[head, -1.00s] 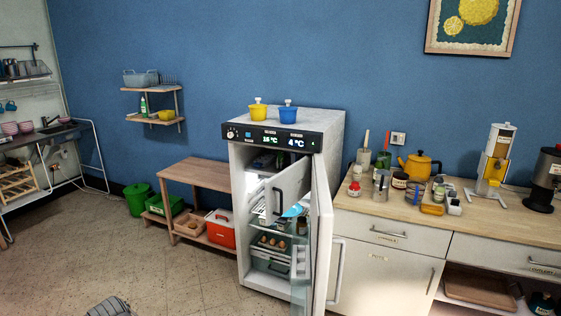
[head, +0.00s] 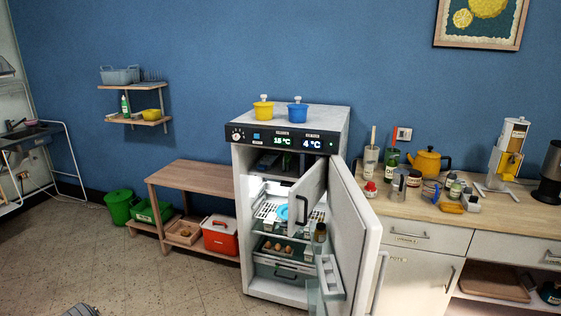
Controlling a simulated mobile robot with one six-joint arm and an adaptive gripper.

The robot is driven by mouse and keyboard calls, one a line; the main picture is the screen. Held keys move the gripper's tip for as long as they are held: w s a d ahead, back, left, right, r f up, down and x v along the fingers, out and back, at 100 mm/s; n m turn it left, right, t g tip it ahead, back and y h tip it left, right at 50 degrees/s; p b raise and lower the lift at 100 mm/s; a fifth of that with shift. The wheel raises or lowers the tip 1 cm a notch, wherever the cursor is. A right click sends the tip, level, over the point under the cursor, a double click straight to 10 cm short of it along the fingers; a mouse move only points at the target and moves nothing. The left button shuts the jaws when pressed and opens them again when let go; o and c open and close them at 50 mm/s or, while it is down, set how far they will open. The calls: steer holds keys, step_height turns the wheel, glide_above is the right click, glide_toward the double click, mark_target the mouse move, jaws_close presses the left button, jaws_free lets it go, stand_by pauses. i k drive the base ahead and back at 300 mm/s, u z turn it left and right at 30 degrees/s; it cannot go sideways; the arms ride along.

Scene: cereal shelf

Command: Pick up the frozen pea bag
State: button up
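The fridge (head: 340,119) stands against the blue wall with its tall white door (head: 356,235) open to the right. The top compartment (head: 262,162) is dark and holds small items. One of them looks green (head: 287,163), but I cannot tell whether it is the frozen pea bag. No pea bag is clearly visible elsewhere. A blue round item (head: 283,212) is on the lit shelf beneath, partly hidden by the inner door. My gripper is not clearly in view.
Egg-like items (head: 278,248) sit lower in the fridge, above a drawer (head: 282,275). A cluttered counter (head: 389,207) is right, a wooden bench (head: 195,177) left. The floor (head: 150,270) in front is clear.

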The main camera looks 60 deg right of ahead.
mark_target(286, 164)
steer(key=z, duration=0.15)
steer(key=i, duration=0.8)
steer(key=z, duration=0.65)
steer(key=i, duration=0.55)
steer(key=z, duration=0.8)
steer(key=i, duration=0.6)
steer(key=z, duration=0.4)
steer(key=k, duration=0.9)
steer(key=z, duration=0.05)
steer(key=i, duration=0.1)
steer(key=z, duration=0.1)
